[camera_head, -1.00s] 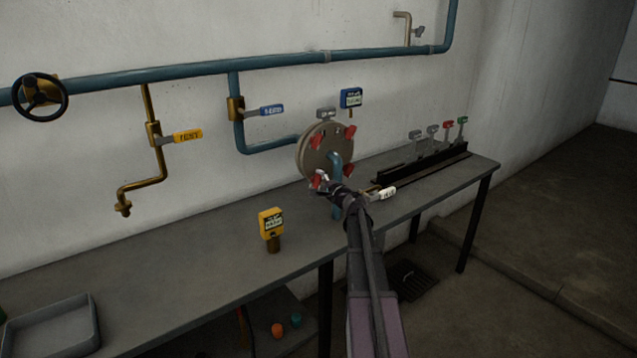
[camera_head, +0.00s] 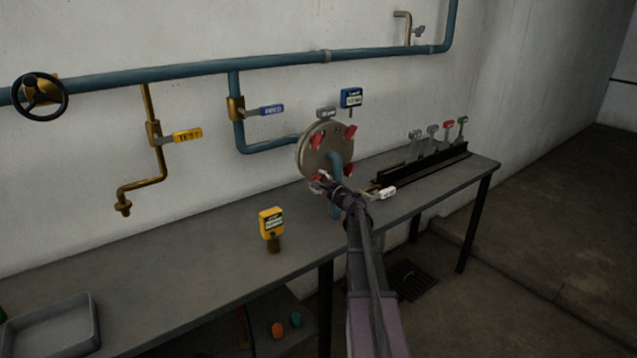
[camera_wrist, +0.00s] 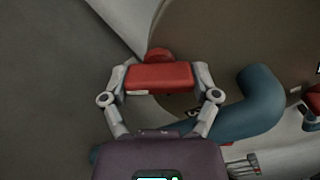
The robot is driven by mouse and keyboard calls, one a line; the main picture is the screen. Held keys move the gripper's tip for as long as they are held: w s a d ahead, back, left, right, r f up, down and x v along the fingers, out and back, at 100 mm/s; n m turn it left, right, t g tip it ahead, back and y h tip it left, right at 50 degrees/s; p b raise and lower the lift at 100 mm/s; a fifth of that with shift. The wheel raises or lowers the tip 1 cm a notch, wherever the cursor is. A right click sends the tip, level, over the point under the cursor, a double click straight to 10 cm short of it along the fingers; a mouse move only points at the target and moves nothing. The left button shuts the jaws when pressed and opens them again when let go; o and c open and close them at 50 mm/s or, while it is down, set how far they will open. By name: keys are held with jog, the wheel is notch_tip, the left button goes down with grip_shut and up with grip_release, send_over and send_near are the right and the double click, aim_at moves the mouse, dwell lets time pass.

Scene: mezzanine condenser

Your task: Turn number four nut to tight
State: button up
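The round flange plate (camera_head: 312,158) stands at the bench's back edge, with several red nuts around its face, such as the upper right one (camera_head: 350,131) and the upper left one (camera_head: 317,142). My gripper (camera_wrist: 161,78) is at the flange's lower left nut. In the wrist view this red nut (camera_wrist: 160,77) lies between my two fingers, which appear to press on its two ends. It sits roughly level in that view. In the head view my gripper hides most of it. I cannot read a number on it.
A blue pipe (camera_wrist: 262,105) bends out of the flange close to the right of my gripper. A yellow gauge (camera_head: 271,225) stands on the bench (camera_head: 190,262). A white-tagged handle (camera_head: 387,193) and a black rack (camera_head: 425,162) are to the right.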

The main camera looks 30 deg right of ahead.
jog(key=shift+o, duration=1)
jog(key=shift+s, duration=0.15)
jog(key=s+d, duration=0.1)
jog(key=s, duration=1)
jog(key=shift+s, duration=0.35)
jog(key=shift+s, duration=0.1)
